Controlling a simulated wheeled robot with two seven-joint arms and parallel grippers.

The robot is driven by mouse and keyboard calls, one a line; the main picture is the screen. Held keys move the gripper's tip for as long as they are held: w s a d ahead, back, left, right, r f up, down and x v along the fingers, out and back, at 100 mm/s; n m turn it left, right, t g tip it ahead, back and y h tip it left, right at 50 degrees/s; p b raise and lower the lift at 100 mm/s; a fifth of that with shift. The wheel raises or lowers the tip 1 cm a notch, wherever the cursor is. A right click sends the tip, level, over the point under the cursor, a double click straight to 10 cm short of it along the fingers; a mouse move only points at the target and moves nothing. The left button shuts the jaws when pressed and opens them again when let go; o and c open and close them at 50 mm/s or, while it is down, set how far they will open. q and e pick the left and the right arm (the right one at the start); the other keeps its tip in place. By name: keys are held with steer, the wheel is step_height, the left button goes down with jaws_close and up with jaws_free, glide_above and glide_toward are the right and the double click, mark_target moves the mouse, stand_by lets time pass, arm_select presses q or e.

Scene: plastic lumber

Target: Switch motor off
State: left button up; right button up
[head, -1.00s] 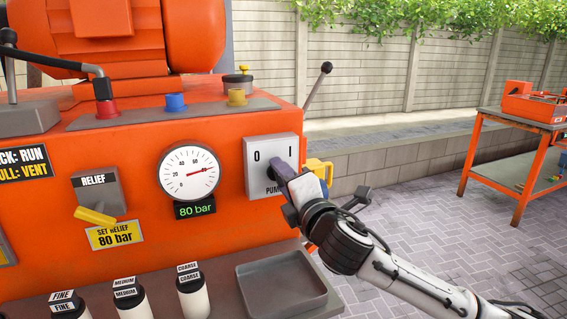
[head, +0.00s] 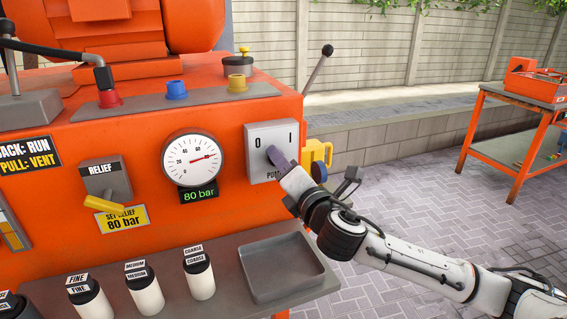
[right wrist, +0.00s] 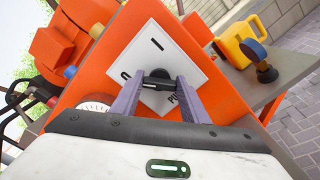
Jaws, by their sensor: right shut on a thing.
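The motor switch is a light grey plate (head: 259,133) marked O at upper left and I at upper right, on the front of the orange machine. In the right wrist view its black knob (right wrist: 158,74) sits between the two purple fingers of my right gripper (right wrist: 157,84), which is shut on it. In the head view my right gripper (head: 279,159) covers the knob, so its exact pointing direction is hard to tell. My left gripper is not in view.
The round gauge (head: 190,159) left of the switch sits above a display reading 80 bar. A yellow relief lever (head: 104,204), several labelled bottles (head: 200,277) and a grey tray (head: 281,267) are nearby. A yellow can-like part (right wrist: 238,42) is right of the switch.

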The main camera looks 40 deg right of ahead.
steer(key=o, duration=1.1)
steer(key=shift+c, duration=0.2)
steer(key=b+v, duration=0.1)
steer(key=v, duration=0.9)
steer(key=shift+s, duration=0.15)
steer(key=shift+d, duration=0.1)
